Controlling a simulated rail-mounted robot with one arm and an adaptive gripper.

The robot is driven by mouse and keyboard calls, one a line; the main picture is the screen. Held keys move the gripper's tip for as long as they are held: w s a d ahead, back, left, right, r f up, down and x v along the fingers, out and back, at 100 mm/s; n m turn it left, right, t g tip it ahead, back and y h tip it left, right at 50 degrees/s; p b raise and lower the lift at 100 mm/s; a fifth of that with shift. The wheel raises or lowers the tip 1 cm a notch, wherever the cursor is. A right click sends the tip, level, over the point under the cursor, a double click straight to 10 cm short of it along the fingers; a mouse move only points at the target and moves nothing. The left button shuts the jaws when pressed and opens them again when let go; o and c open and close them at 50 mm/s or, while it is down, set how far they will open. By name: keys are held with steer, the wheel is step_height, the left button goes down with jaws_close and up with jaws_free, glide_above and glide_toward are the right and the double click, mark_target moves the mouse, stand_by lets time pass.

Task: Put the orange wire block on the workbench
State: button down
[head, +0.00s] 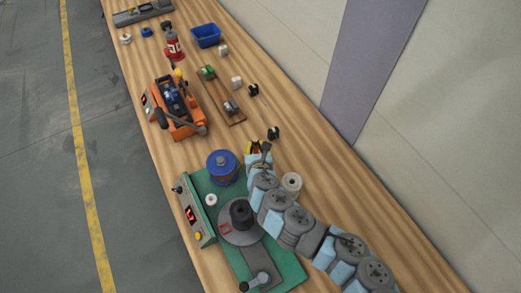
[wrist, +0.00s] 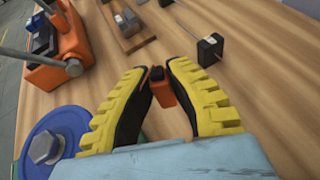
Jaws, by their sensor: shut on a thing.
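My gripper (wrist: 157,76) has yellow ribbed fingers with black inner pads and is shut on the orange wire block (wrist: 163,93). The block is small, orange with a black top, and sits between the fingertips in the wrist view. In the head view my gripper (head: 257,147) is over the wooden workbench (head: 310,150), beyond the blue spool. The block is hardly visible there. Bare bench wood shows around the fingertips in the wrist view (wrist: 250,85). I cannot tell whether the block touches the bench.
A small black block (head: 273,133) lies just beyond my gripper. An orange machine (head: 172,108) stands to the left. Bench wood is clear toward the right edge.

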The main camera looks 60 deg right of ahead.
steer(key=d+f, duration=0.1)
steer(key=f, duration=0.1)
steer(key=d+f, duration=0.1)
steer(key=d, duration=0.1)
steer(key=shift+d+f, duration=0.15)
steer(key=shift+f, duration=0.2)
steer(key=shift+d+f+b, duration=0.2)
steer(key=shift+f+b, duration=0.1)
steer(key=shift+f, duration=1.6)
steer(key=shift+f+b, duration=0.15)
steer(key=shift+b, duration=0.25)
steer(key=c, duration=1.2)
jaws_free()
